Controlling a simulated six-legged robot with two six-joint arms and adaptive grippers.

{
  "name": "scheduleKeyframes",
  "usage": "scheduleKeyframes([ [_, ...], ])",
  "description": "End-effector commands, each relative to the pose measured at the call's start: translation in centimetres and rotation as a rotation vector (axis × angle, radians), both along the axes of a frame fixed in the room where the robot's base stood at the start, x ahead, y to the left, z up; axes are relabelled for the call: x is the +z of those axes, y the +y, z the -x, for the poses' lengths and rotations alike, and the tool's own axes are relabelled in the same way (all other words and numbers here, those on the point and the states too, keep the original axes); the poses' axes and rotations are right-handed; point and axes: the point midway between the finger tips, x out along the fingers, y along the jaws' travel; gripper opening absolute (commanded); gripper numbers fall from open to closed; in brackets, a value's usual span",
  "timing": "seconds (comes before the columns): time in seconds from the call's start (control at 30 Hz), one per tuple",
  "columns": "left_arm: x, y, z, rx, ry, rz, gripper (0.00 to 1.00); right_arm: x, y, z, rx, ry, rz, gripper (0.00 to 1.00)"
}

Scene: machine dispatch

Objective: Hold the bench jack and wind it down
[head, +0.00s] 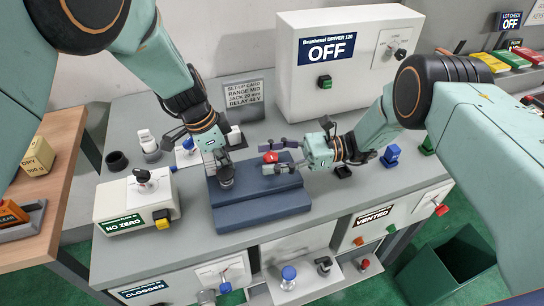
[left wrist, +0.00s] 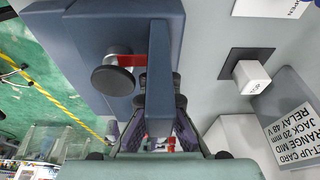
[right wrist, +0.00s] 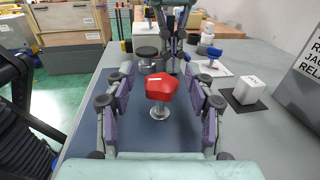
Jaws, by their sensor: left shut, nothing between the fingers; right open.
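The bench jack appears to be the dark blue stepped block (head: 262,217) on the bench. A red faceted knob (head: 271,157) on a silver stem stands above it; the knob also shows in the right wrist view (right wrist: 161,87). A dark round cap (head: 226,173) stands at the block's left end and shows in the left wrist view (left wrist: 112,80), beside a red strip. My left gripper (head: 221,155) points down by the cap, shut and empty; a blue upright bar (left wrist: 159,75) crosses its wrist view. My right gripper (right wrist: 160,110) is open, its fingers on either side of the red knob, no contact visible.
A white "NO ZERO" box (head: 130,205) stands left of the block. A large "OFF" driver cabinet (head: 345,70) and a set-up card (head: 243,93) stand behind. A white-topped block (right wrist: 250,90) sits on a dark square. A green bin (head: 450,265) stands at lower right.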

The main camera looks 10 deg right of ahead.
Motion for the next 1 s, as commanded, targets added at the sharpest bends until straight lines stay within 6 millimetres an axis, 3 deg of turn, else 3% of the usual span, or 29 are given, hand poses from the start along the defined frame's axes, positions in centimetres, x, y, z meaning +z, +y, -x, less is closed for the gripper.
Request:
scheduleKeyframes([
  [0.17, -0.7, 0.1, 0.6, -0.002, 0.014, -0.004, 0.0, -0.1, -0.8, -0.1, -0.003, -0.001, 0.001, 0.54],
  [0.6, -0.7, 0.1, 0.6, -0.002, 0.015, -0.005, 0.0, 0.1, -7.0, 0.0, -0.001, -0.004, 0.0, 0.54],
  [1.0, -0.8, 0.1, 0.6, -0.003, 0.016, -0.005, 0.0, 0.1, -7.5, 0.1, 0.0, -0.004, -0.001, 0.54],
])
